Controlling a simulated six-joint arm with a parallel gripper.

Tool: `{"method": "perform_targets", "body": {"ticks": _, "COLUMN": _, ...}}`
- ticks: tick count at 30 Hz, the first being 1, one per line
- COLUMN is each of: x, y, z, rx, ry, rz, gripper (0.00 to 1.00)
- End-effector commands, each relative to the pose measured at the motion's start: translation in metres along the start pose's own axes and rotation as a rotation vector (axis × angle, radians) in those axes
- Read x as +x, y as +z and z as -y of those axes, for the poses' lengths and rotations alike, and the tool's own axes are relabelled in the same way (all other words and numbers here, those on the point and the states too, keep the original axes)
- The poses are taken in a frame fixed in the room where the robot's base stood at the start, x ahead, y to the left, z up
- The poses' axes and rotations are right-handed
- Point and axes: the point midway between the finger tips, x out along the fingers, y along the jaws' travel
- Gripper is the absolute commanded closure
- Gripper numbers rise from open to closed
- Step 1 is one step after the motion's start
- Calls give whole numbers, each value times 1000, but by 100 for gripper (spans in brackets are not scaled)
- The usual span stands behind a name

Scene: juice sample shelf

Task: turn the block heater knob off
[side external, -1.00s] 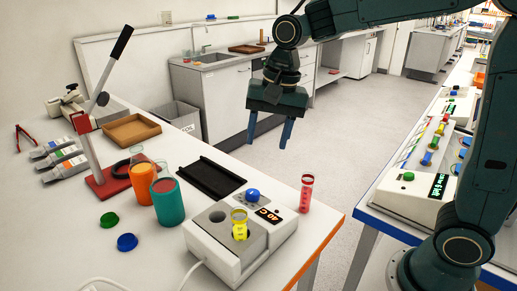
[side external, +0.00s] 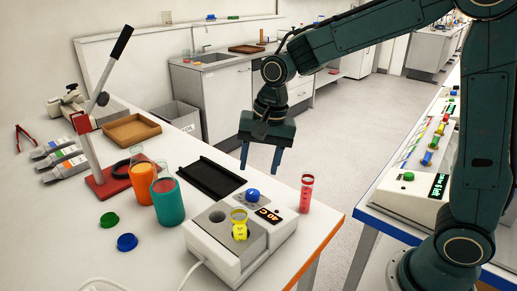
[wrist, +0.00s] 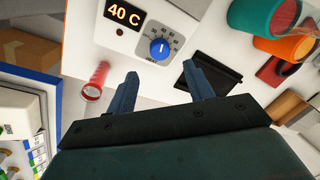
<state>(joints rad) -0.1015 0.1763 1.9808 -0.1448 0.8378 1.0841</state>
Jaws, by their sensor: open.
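The block heater (side external: 222,247) is a white box near the front right corner of the table. Its blue knob (side external: 253,195) sits on top beside a display (side external: 268,215) reading 40 C. In the wrist view the knob (wrist: 159,48) has a white pointer line and a printed scale around it, and the display (wrist: 125,14) is lit. In the wrist view the fingertips (wrist: 160,80) point toward the heater.
A red tube (side external: 306,194) stands right of the heater, close to the gripper's side. A black tray (side external: 210,179) lies behind the heater.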

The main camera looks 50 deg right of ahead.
Motion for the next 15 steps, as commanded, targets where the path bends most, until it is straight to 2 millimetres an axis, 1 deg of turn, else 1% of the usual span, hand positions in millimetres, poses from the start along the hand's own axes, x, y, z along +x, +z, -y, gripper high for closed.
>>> {"method": "perform_targets", "body": {"ticks": 1, "x": 9, "y": 0, "z": 0, "rx": 0, "ry": 4, "rz": 3, "gripper": 48}}
{"method": "perform_targets", "body": {"ticks": 3, "x": 20, "y": 1, "z": -1, "rx": 0, "ry": 4, "rz": 3, "gripper": 48}}
{"method": "perform_targets", "body": {"ticks": 9, "x": 48, "y": 1, "z": -1, "rx": 0, "ry": 4, "rz": 3, "gripper": 48}}
{"method": "perform_targets", "body": {"ticks": 15, "x": 67, "y": 0, "z": 0, "rx": 0, "ry": 2, "rz": 1, "gripper": 48}}
